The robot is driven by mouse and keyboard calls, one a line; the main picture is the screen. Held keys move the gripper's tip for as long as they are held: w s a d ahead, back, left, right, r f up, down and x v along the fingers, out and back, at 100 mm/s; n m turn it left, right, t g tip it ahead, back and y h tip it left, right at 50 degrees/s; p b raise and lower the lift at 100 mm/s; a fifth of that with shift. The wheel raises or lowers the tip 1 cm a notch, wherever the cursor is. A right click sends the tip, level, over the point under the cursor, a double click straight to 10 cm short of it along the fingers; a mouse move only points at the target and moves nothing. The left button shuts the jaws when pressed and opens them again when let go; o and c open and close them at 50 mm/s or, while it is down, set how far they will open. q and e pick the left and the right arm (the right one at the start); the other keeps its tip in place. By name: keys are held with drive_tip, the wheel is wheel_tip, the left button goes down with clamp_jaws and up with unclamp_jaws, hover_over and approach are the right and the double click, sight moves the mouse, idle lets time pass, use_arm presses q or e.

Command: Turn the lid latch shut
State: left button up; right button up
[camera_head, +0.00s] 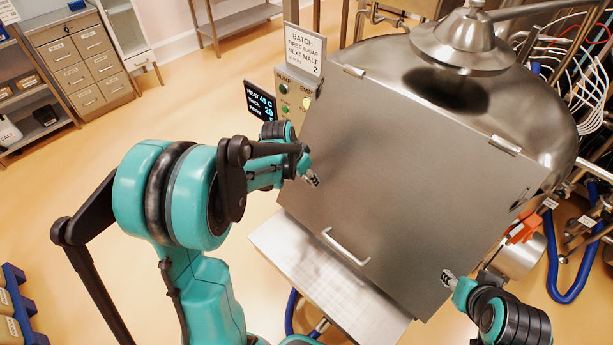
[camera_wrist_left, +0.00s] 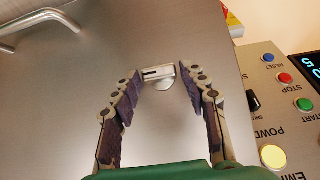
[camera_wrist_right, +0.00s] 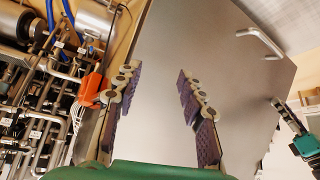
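The lid (camera_head: 400,170) is a large flat steel panel with a bar handle (camera_head: 346,246); it appears closed over the hopper. A small metal latch (camera_wrist_left: 158,74), a slotted block with a rounded tab, shows near the lid's edge in the left wrist view. In the head view I cannot make it out near my left gripper. My left gripper (camera_wrist_left: 167,84) is open and empty, with the latch just ahead, between and beyond its fingertips. It also shows in the head view (camera_head: 312,179). My right gripper (camera_wrist_right: 155,72) is open and empty by the lid's lower right edge.
A control panel (camera_wrist_left: 275,95) with buttons stands beside the lid, close to my left gripper. A steel shelf (camera_head: 335,280) juts out below the lid. Pipes, blue hoses (camera_head: 560,285) and an orange part (camera_wrist_right: 92,88) crowd the right side. Open floor lies to the left.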

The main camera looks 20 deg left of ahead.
use_arm(q)
drive_tip(key=c, duration=0.6)
drive_tip(key=n+h, duration=0.1)
drive_tip(key=n+h+b, duration=0.1)
drive_tip(key=shift+w+a+f+n+g, duration=0.1)
drive_tip(key=shift+a+n+g, duration=0.2)
drive_tip(key=shift+a+g, duration=0.1)
drive_tip(key=n+h+b, duration=0.1)
drive_tip(key=n+h, duration=0.1)
drive_tip(key=shift+a+f+h+b, duration=0.2)
drive_tip(key=shift+h+b, duration=0.15)
drive_tip(key=shift+h, duration=0.05)
drive_tip(key=n+h+b, duration=0.2)
drive_tip(key=n, duration=0.1)
drive_tip(key=n+t+h+b, duration=0.1)
drive_tip(key=n+h+b, duration=0.1)
drive_tip(key=shift+a+f, duration=0.3)
drive_tip(key=shift+f, duration=0.1)
drive_tip(key=shift+s+n+t+h+b, duration=0.2)
drive_tip(key=shift+n+t+h+b, duration=0.65)
drive_tip(key=shift+n+b, duration=0.65)
